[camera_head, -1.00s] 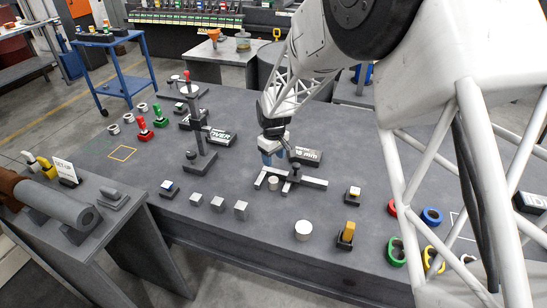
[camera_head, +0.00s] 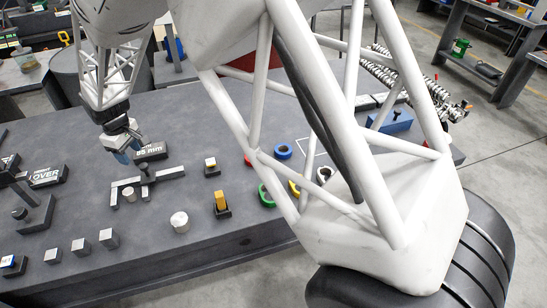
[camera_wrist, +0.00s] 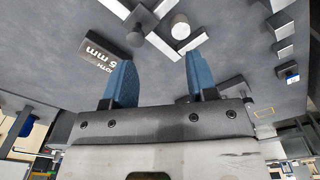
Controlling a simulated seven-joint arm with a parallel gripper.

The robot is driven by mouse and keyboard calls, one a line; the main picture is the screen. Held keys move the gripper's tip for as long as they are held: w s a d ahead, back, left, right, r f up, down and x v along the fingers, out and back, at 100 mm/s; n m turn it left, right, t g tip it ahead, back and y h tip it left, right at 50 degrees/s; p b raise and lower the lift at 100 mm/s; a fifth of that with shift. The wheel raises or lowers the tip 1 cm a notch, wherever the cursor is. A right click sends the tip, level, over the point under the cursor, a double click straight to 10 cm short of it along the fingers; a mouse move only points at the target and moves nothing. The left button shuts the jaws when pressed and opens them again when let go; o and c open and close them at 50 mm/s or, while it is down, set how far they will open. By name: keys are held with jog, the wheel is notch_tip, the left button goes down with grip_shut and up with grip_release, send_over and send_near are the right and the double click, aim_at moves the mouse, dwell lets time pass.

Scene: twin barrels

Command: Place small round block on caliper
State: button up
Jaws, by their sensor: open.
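The small round block (camera_head: 129,194) is a light grey cylinder. It stands upright at the caliper (camera_head: 170,175), between its fixed jaw at the left and its dark middle slider. I cannot tell whether it touches the jaws. In the wrist view, the block (camera_wrist: 180,26) and the caliper (camera_wrist: 161,45) lie beyond my fingertips. My gripper (camera_head: 122,155) hangs behind and above the block, with its blue fingers apart and empty. The fingers also show wide apart in the wrist view (camera_wrist: 157,70).
A larger pale round block (camera_head: 180,221) stands at front right of the caliper. Square grey blocks (camera_head: 80,249) line the front left. A "mm" label block (camera_head: 150,152) lies behind the caliper. Coloured rings lie farther right.

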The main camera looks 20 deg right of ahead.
jog(key=s+d+r+m, duration=0.2)
jog(key=s+d+r, duration=0.25)
jog(key=d, duration=0.35)
jog(key=s+d+r+m+t, duration=0.1)
jog(key=s+d+r+m, duration=0.1)
jog(key=s+d+r, duration=0.35)
jog(key=s+d+r+m, duration=0.25)
jog(key=d+r, duration=0.35)
jog(key=d, duration=0.4)
jog(key=s+d+m, duration=0.1)
jog(key=s+d, duration=0.3)
jog(key=s, duration=0.3)
jog(key=s+d+r+m+t, duration=0.1)
jog(key=s+d+m, duration=0.1)
jog(key=s+d, duration=0.3)
jog(key=s+d+r+m, duration=0.1)
jog(key=s+d, duration=0.4)
jog(key=s, duration=0.6)
jog(key=shift+s+d+r+m, duration=0.2)
jog(key=shift+s+d+m, duration=0.05)
jog(key=shift+m, duration=0.2)
